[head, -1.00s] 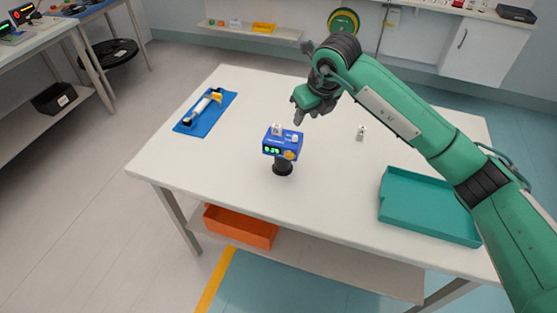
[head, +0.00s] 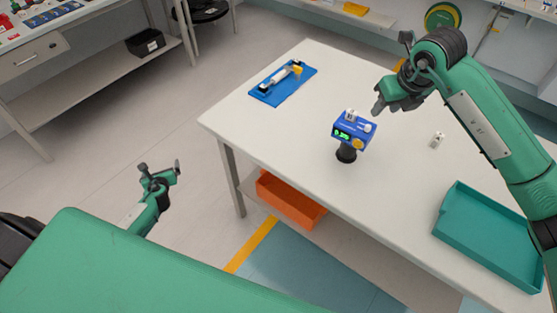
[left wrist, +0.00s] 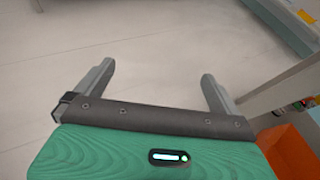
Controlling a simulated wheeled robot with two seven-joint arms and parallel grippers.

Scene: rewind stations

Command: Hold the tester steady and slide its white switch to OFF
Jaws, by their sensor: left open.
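The tester (head: 349,133) is a blue box with a lit green display, an orange knob and two small white parts on top. I cannot tell which white part is the switch or where it is set. It stands on a black stand (head: 346,153) on the white table. My right gripper (head: 379,107) is just above and to the right of the tester, apparently apart from it; its finger gap is not clear. My left gripper (head: 160,169) is open and empty, off the table at the left. In the left wrist view its two fingers (left wrist: 155,85) stand wide apart over floor.
The white table (head: 270,130) bears a blue tray (head: 265,95) with a yellow-and-white tool, a small white object (head: 437,139) and a teal tray (head: 480,240). An orange bin (head: 291,204) sits on the shelf below. Floor is free left of the table.

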